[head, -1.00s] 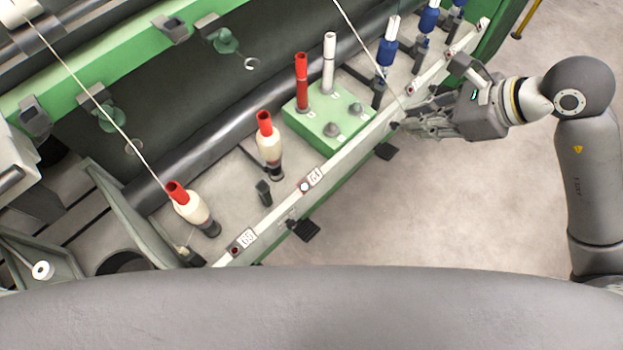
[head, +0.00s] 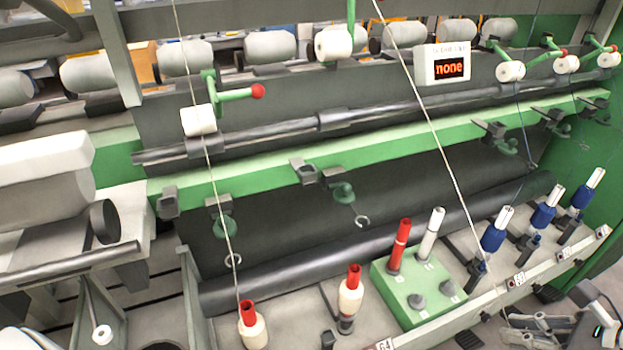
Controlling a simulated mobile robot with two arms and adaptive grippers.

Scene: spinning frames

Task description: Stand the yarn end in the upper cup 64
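A white yarn (head: 430,125) runs from the top edge down to the right, towards my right gripper (head: 535,325). That gripper is at the lower right edge, beside the front rail; whether its fingers are closed on the yarn end is too small to tell. The label 64 (head: 385,344) is on the rail at the bottom edge. Near it stands a cream bobbin with a red tube top (head: 350,296); no yarn visibly runs up from it. I cannot tell which part is the upper cup. My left gripper is not in view.
A green block (head: 412,316) carries red and white tubes. Several blue bobbins (head: 494,237) stand to its right. Another yarn (head: 214,185) runs down to the left cream bobbin (head: 253,333). Rollers, green hooks and a display reading "none" (head: 450,67) are above.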

